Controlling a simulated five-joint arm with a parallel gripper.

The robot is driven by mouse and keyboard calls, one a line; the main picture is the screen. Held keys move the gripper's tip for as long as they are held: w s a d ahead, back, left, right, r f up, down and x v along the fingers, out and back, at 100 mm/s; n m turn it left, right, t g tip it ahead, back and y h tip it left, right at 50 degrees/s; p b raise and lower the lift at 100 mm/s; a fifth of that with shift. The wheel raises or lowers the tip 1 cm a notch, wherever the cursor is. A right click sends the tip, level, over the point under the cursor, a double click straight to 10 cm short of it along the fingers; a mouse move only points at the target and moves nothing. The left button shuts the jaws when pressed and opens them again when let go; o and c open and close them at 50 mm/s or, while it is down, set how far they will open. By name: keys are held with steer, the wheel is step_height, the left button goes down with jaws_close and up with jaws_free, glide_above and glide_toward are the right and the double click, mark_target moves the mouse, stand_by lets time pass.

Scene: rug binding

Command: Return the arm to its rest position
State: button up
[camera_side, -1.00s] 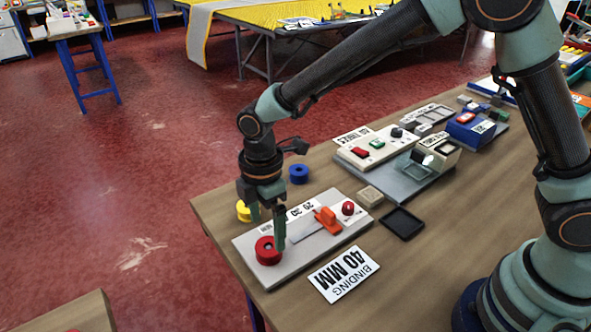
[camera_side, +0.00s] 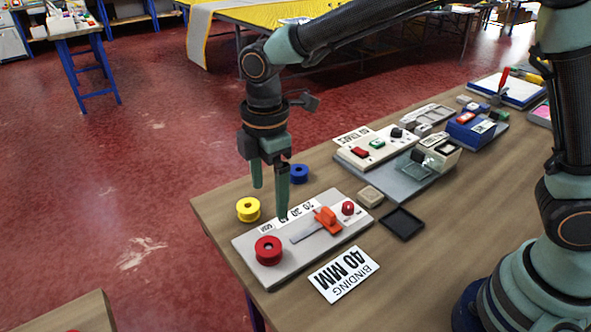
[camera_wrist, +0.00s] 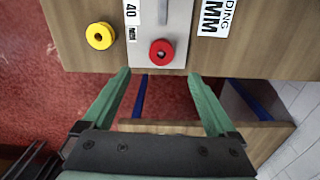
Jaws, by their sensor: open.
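My gripper (camera_side: 270,202) is open and empty, its two green fingers pointing down above the table's left end. In the wrist view my gripper (camera_wrist: 165,82) shows spread fingers with nothing between them. A red spool (camera_side: 268,250) sits on the left end of the grey plate (camera_side: 290,270), below and apart from the fingers. The red spool (camera_wrist: 161,52) also shows in the wrist view beyond the fingertips. My arm is bent, with the forearm running from the upper right to the wrist.
A yellow spool (camera_side: 248,209) and a blue spool (camera_side: 299,174) stand behind the plate. The plate carries an orange lever (camera_side: 327,219) and a red knob (camera_side: 348,208). A black tray (camera_side: 402,223), a "BINDING 40 MM" card (camera_side: 343,274) and a button panel (camera_side: 376,147) lie to the right.

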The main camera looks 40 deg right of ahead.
steer(key=s+d+r+m+t, duration=0.1)
steer(key=s+d+r+m, duration=0.2)
steer(key=d+m, duration=0.2)
steer(key=s+d+r+m+t, duration=0.2)
steer(key=d+m, duration=0.4)
steer(key=d, duration=0.3)
steer(key=s+d+r+m+t, duration=0.2)
steer(key=s+d+r+m, duration=0.2)
steer(key=d+m, duration=0.2)
steer(key=shift+s+d+r, duration=0.15)
steer(key=shift+s+d, duration=0.15)
steer(key=shift+d, duration=0.65)
